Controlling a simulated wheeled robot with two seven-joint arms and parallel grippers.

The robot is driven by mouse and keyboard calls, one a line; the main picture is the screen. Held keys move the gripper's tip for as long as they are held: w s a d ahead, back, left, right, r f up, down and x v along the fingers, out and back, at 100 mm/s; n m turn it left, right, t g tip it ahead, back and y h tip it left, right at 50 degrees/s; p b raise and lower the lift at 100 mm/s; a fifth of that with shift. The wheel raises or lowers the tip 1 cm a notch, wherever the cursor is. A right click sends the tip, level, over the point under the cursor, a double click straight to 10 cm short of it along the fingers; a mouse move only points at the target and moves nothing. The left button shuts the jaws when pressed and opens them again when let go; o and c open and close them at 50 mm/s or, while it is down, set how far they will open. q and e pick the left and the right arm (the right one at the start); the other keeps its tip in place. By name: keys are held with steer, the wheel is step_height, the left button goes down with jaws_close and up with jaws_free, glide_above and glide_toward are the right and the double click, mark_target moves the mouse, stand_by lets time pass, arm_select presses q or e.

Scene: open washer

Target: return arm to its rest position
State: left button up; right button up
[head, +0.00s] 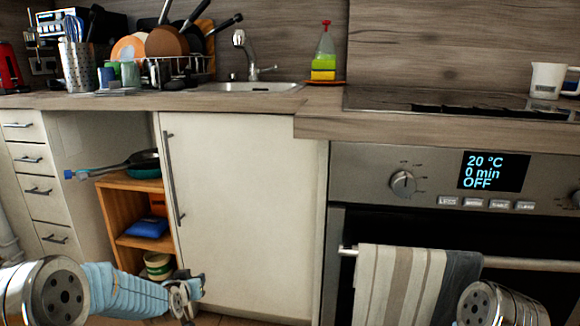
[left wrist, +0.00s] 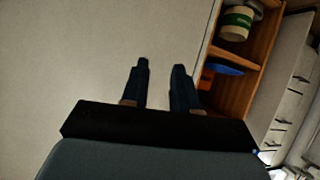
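My left gripper (head: 192,287) is low at the left in the head view, in front of the white cabinet door (head: 245,200) and beside the open wooden shelf (head: 112,206). In the left wrist view the left gripper (left wrist: 161,72) has its two dark fingers apart with nothing between them. The pale door panel (left wrist: 85,60) lies beyond the fingers, and I cannot tell how far away it is. Part of my right arm shows at the bottom right of the head view, but its gripper is out of view. No washer can be made out.
An oven (head: 430,215) with a striped towel (head: 400,280) on its handle stands at the right. A pan (head: 140,163) sits on the shelf, its handle sticking out left. The counter (head: 210,102) holds a dish rack, sink and soap bottle (head: 323,60). Drawers (head: 35,175) stand at far left.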

arm_select(q)
steer(key=s+d+f+g+h, duration=0.2)
steer(key=s+d+f+g, duration=0.3)
steer(key=s+f, duration=0.65)
steer(key=s+d+f+g+h, duration=0.1)
steer(key=s+d+f+g, duration=0.2)
steer(key=s+d+f, duration=0.6)
steer(key=s+d+f+g+h, duration=0.1)
steer(key=s+f+g, duration=0.15)
steer(key=s, duration=0.55)
steer(key=s+d+f+g, duration=0.1)
steer(key=s+f, duration=0.3)
steer(key=s, duration=0.3)
step_height(320, 180, up, 13)
steer(key=p, duration=1.3)
steer(key=shift+r, duration=0.15)
